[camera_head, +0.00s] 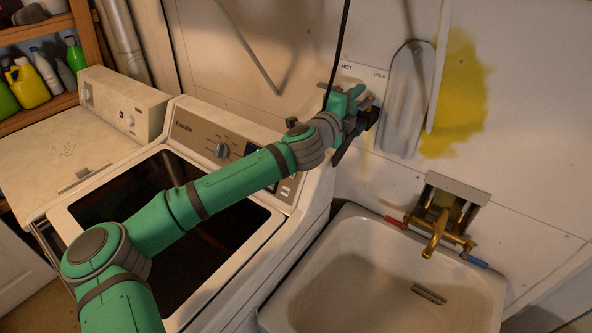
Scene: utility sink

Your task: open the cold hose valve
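A pale wall panel (362,74) labelled HOT on the left and COLD on the right is behind the washer, left of the ironing board. My green and grey arm reaches across the washer to it. My gripper (362,122) is at the panel, just below the COLD label, and covers most of the fittings there. A small brass-coloured bit shows beside the gripper. The cold hose valve itself is largely hidden, so its handle position and any contact cannot be told. The dark fingers point to the wall; their opening is unclear.
A washer with its lid open (215,235) lies under my arm. A black cord (341,45) hangs close to my gripper. An ironing board (404,100) is right of it. A sink (385,275) with a brass faucet (437,232) stands below right.

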